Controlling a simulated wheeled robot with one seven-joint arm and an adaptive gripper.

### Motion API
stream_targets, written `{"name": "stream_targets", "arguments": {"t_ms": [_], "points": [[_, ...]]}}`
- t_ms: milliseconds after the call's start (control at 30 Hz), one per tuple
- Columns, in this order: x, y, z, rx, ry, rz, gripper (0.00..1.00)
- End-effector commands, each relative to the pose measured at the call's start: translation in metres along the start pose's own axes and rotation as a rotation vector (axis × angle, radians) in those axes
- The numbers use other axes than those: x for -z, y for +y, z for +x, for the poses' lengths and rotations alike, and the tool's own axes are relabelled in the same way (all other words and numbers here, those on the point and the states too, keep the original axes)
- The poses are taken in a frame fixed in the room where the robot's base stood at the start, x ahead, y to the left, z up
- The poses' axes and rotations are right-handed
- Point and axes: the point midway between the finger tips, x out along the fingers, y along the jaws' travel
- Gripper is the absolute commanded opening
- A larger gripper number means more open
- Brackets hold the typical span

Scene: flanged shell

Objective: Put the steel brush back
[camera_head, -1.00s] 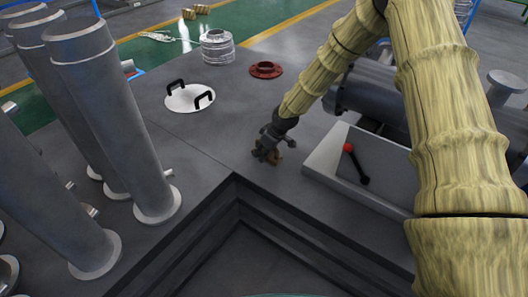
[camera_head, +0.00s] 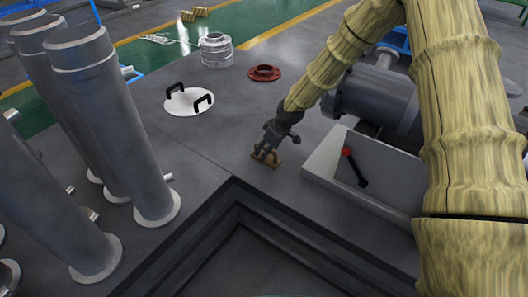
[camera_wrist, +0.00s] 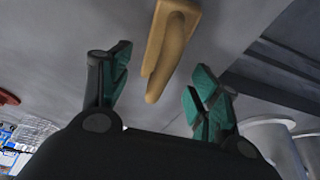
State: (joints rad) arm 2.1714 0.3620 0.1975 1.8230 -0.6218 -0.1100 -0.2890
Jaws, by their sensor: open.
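The brush (camera_head: 274,162) shows as a small brown wooden piece on the grey deck near the corner of the sunken opening. In the wrist view its tan wooden body (camera_wrist: 176,30) has a narrower handle-like part pointing towards my gripper; no bristles are visible. My gripper (camera_head: 263,154) is at the brush, pointing down at it and partly covering it. In the wrist view my gripper (camera_wrist: 160,75) is open, with green-padded fingers on either side of the near end of the wooden part. I see no contact between fingers and brush.
The stepped opening (camera_head: 235,205) lies just in front of the brush. A grey box with a red-knobbed lever (camera_head: 350,165) stands to the right. Tall grey cylinders (camera_head: 110,130) stand left. A white lid with black handles (camera_head: 188,101) and a red flange (camera_head: 264,73) lie behind.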

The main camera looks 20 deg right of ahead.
Motion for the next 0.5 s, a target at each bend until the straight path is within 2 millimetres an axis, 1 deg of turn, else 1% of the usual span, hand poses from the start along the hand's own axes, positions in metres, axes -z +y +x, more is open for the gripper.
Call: {"name": "stream_targets", "arguments": {"t_ms": [33, 200, 400, 500], "points": [[0.002, 0.0, -0.013, -0.001, 0.002, 0.001, 0.62], [0.001, 0.0, -0.041, 0.0, 0.002, 0.002, 0.62], [0.001, 0.0, -0.062, 0.0, 0.001, 0.001, 0.62], [0.0, 0.0, -0.067, 0.0, 0.0, 0.001, 0.62]]}}
